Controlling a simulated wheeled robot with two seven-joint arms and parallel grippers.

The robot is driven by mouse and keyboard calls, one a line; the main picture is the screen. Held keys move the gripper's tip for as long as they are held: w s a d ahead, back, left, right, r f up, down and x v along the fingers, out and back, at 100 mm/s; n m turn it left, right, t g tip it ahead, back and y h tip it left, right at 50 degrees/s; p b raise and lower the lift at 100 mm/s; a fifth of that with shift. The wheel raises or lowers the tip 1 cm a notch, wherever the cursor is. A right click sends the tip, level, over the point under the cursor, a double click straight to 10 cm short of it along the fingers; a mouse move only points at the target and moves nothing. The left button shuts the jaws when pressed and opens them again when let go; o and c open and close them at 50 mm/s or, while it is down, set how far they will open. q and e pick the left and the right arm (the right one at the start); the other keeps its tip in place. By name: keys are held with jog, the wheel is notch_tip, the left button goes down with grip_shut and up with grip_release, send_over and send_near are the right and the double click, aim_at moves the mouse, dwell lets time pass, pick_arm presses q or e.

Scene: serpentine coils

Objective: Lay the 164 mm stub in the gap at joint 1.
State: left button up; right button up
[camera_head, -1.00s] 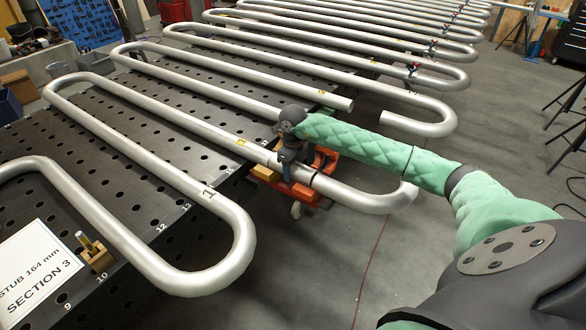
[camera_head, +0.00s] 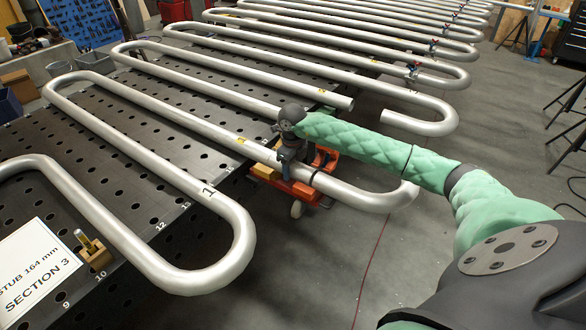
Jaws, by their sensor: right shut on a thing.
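My right gripper (camera_head: 288,163) points down over the second coil run, at the table's right edge. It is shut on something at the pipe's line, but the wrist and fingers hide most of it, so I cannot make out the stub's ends. The pipe (camera_head: 205,122) comes to the gripper from the upper left. Beyond the gripper it goes on to a U-bend (camera_head: 372,200) at the right. I see no open space in this line, but the gripper covers part of it. A yellow tag (camera_head: 240,140) is on the pipe left of the gripper. My left gripper is not in view.
An orange cart (camera_head: 300,192) stands under the pipe by the gripper. A farther run has an open gap between a pipe end (camera_head: 350,104) and a bend (camera_head: 425,128). A "STUB 164 mm SECTION 3" card (camera_head: 38,265) and a brass-coloured block (camera_head: 95,255) are at lower left.

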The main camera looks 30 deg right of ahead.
jog(key=shift+w, duration=0.15)
jog(key=o, duration=1.4)
jog(key=shift+a, duration=0.1)
jog(key=shift+r, duration=0.1)
